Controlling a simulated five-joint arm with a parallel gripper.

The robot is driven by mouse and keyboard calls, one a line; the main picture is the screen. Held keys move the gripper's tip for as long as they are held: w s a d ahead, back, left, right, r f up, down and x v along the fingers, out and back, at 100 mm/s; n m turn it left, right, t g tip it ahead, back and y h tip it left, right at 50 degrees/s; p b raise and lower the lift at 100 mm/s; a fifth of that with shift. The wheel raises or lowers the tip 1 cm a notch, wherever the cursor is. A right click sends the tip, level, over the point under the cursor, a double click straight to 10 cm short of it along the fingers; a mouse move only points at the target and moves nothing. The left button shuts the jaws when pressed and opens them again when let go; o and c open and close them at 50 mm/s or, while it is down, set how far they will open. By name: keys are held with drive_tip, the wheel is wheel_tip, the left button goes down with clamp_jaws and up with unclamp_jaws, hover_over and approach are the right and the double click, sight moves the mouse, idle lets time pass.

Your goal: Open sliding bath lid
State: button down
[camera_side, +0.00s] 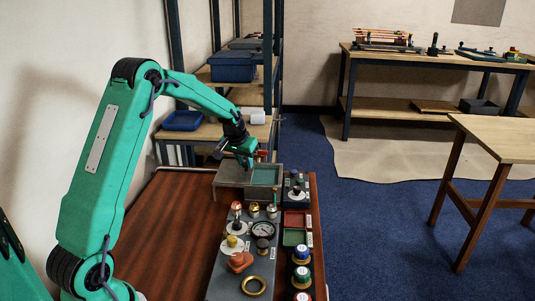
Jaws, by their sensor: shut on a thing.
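The bath (230,190) is a grey box at the far end of the brown work table. A green surface (265,176) shows in its right part; I cannot tell whether this is the bath's inside or a panel. A grey plate, seemingly the sliding lid (232,173), covers the left part. My gripper (247,160) points down over the top of the bath, near its back edge. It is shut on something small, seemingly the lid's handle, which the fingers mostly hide. A small red part (262,154) shows just right of the fingers.
A grey panel (228,270) with knobs, a gauge (263,230) and a brass ring (254,285) lies nearer. Red (294,219) and green trays and several capped jars (301,252) line the right edge. A dark box with knobs (297,188) stands right of the bath. The table's left side is clear.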

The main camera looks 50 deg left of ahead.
drive_tip(key=c, duration=1.2)
unclamp_jaws()
drive_tip(key=shift+r, duration=0.1)
drive_tip(key=shift+v, duration=3.85)
